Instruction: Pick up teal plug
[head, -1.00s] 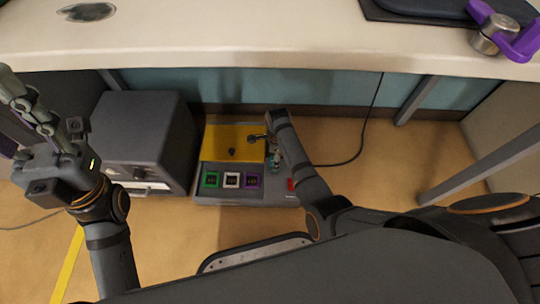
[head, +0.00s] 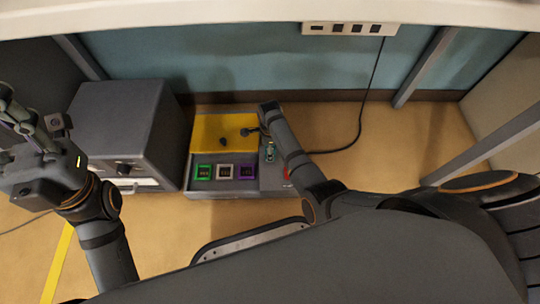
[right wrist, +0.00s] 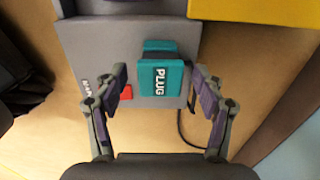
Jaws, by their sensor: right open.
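The teal plug (right wrist: 162,93), a block marked "PLUG", sits on a grey panel in the right wrist view. My right gripper (right wrist: 161,80) is open, with one finger on each side of the plug and a gap at both sides.
A red button (right wrist: 126,92) is left of the plug in the wrist view. A grey cabinet (head: 125,125) stands left. A power strip (head: 348,29) hangs under the table edge.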

